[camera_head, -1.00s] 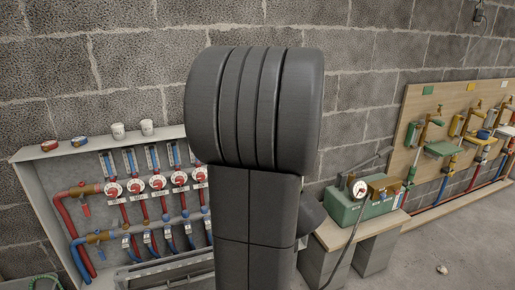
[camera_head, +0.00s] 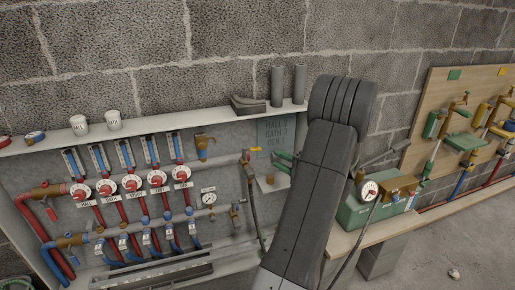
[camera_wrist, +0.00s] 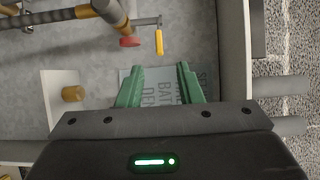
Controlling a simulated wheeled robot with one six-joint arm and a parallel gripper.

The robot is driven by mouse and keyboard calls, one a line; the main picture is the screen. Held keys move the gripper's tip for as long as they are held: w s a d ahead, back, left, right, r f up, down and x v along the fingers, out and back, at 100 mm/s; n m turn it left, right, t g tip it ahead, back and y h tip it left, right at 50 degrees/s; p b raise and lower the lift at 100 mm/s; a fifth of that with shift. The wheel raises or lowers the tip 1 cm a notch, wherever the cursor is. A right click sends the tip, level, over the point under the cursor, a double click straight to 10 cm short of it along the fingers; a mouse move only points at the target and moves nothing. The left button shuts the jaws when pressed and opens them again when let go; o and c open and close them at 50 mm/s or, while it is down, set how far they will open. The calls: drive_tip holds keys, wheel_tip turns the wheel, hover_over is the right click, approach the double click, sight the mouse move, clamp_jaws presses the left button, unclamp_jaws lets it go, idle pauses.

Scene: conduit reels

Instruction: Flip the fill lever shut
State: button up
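The lever with a yellow handle (camera_head: 256,149), probably the fill lever, sticks out to the right at the end of the upper pipe in the wall cabinet (camera_head: 228,170). In the wrist view the yellow handle (camera_wrist: 159,41) hangs from a grey stem, beside a red part (camera_wrist: 130,42). My gripper (camera_wrist: 163,68) has green fingers, spread apart with nothing between them. The handle lies just beyond the fingertips, apart from them. In the head view my gripper (camera_head: 277,161) is just right of the handle, partly hidden by my arm.
A lettered grey plate (camera_head: 275,131) is behind my gripper. A small ledge with a brass piece (camera_wrist: 72,94) is nearby. A gauge (camera_head: 208,198) and red-dialled valves (camera_head: 131,183) fill the cabinet. Grey cylinders (camera_head: 299,84) stand on its top. A green box (camera_head: 360,211) is on the bench at right.

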sight(256, 148)
drive_tip(key=p+x, duration=0.1)
drive_tip(key=x, duration=1)
drive_tip(key=shift+w+a, duration=0.1)
drive_tip(key=shift+w, duration=0.1)
drive_tip(key=shift+f, duration=0.1)
clamp_jaws()
